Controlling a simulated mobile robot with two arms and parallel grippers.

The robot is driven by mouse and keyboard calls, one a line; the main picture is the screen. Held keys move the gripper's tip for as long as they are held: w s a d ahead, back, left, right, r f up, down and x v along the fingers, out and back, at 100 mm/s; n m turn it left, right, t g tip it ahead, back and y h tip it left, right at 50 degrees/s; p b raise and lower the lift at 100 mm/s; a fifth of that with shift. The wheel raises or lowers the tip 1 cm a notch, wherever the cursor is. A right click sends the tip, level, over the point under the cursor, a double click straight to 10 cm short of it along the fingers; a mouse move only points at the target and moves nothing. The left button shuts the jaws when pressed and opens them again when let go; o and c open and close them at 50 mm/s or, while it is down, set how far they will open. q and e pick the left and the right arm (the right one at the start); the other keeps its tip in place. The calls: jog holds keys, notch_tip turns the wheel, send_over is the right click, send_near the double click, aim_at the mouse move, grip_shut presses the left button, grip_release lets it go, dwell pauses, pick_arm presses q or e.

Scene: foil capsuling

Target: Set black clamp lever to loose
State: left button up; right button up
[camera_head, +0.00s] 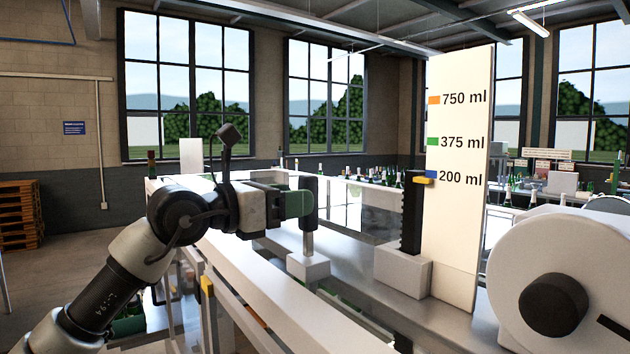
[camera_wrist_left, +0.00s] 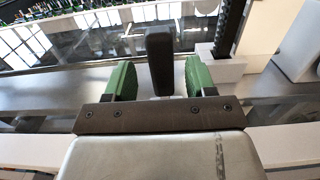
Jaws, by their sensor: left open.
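The black clamp lever (camera_head: 309,186) stands upright above a white block (camera_head: 308,266) on the machine, its lower part a grey shaft. My left gripper (camera_head: 304,203) comes in from the left at the lever, its green finger overlapping the lever's middle. In the left wrist view the lever (camera_wrist_left: 159,62) stands between the two green fingers of my left gripper (camera_wrist_left: 157,78). The fingers are open, with a gap on each side of the lever. My right gripper is not in view.
A white scale board (camera_head: 460,150) marked 750, 375 and 200 ml stands to the right. Before it is a black toothed post (camera_head: 411,215) with a yellow pointer (camera_head: 423,180) near 200 ml. A large white wheel (camera_head: 560,270) fills the right foreground. Bottles stand behind.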

pick_arm(q)
jog(key=p+x, duration=0.2)
jog(key=x, duration=0.3)
jog(key=shift+d, duration=0.25)
jog(key=shift+a, duration=0.1)
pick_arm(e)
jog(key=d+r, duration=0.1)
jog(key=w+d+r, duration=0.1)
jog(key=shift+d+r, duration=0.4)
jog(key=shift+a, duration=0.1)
pick_arm(q)
jog(key=shift+w+f, duration=0.1)
jog(key=c, duration=0.5)
grip_shut()
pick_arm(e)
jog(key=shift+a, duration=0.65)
